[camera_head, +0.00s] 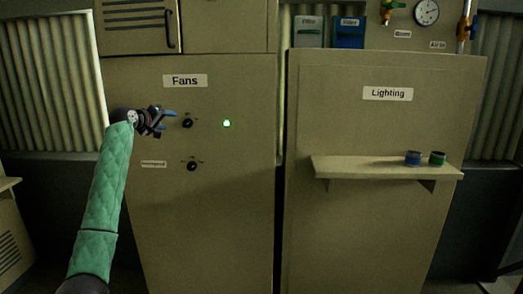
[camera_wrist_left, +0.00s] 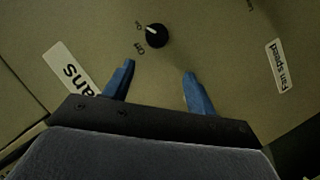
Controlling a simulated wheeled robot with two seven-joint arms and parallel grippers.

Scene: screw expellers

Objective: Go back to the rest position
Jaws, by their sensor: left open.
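My left gripper (camera_head: 168,118) is in front of the upper part of the beige Fans cabinet, its arm in a green quilted sleeve. In the left wrist view its two blue fingers (camera_wrist_left: 158,90) are open and apart, with nothing between them. The black upper fan knob (camera_head: 187,123) is just right of the fingertips in the head view. In the left wrist view this knob (camera_wrist_left: 157,36) lies beyond the fingertips, with On and Off marks beside it. A green lamp (camera_head: 227,123) glows to its right. My right gripper is not in view.
A second black knob (camera_head: 192,166) sits lower on the Fans cabinet. The Lighting cabinet (camera_head: 388,125) stands to the right, with a protruding shelf (camera_head: 350,167) bearing a blue item (camera_head: 413,158) and a green item (camera_head: 437,158). A gauge (camera_head: 426,12) is at top right.

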